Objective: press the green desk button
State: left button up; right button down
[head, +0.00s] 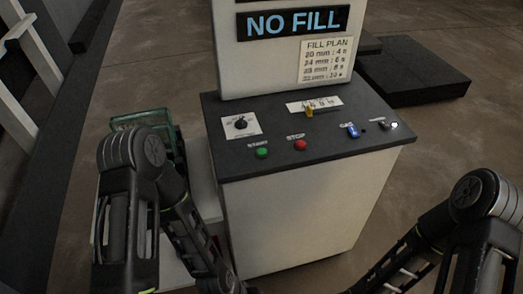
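The green button (262,153) is a small round button under the label START. It sits near the front left edge of the dark desk top (330,160) of a white cabinet. Nothing covers or touches it. My two dark arms reach in at the lower left and lower right, and both run down toward the bottom edge. Neither gripper's fingertips can be seen, so I cannot tell what they are doing.
A red STOP button (300,145) sits right beside the green one. A black knob (240,123), yellow slider (309,112), blue switch (352,130) and small metal toggle (393,125) share the panel. The NO FILL display (293,22) rises behind. A green crate (140,120) stands left.

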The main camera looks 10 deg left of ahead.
pick_arm(q)
grip_shut()
dwell(1.3)
